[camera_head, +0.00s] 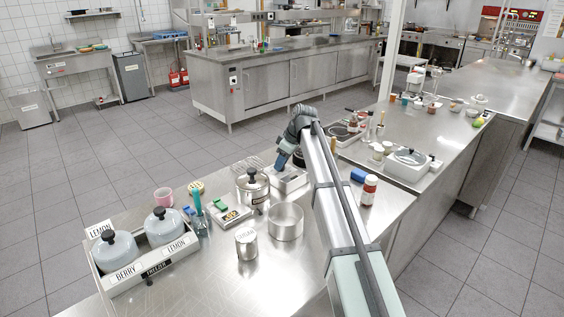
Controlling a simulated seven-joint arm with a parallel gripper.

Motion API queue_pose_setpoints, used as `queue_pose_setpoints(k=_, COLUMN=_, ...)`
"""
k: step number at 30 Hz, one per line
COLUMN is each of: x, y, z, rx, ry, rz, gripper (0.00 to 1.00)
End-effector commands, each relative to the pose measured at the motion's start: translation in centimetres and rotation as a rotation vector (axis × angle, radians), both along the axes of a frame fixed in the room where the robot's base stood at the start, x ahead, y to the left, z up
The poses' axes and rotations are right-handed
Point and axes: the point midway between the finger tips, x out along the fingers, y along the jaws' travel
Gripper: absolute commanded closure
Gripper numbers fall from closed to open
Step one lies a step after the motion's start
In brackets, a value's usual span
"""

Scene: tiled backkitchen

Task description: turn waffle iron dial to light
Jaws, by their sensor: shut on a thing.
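A low, pale, box-shaped appliance (293,185), which appears to be the waffle iron, sits on the steel counter behind the lidded pot. My gripper (279,167) points down at its left end, at the back of the near counter. It is shut, apparently on the dial. The fingertips are small and dark here, and the dial and its marks cannot be made out. My arm reaches in from the lower right and passes in front of the counter to the right of the appliance.
Close by stand a lidded steel pot (252,187), an open steel pan (286,222), a labelled can (246,244) and a red-and-white bottle (369,190). A tray with two lidded jars (122,257) is at left.

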Motion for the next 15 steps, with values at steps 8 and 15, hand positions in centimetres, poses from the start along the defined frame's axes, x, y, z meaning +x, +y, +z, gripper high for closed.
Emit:
queue_pose_setpoints(k=8, x=-0.11, y=-0.01, z=-0.01, rx=-0.001, ry=0.001, rz=-0.044, gripper=0.95)
queue_pose_setpoints(k=15, x=-0.25, y=0.02, z=-0.03, rx=0.000, ry=0.001, rz=-0.189, gripper=0.95)
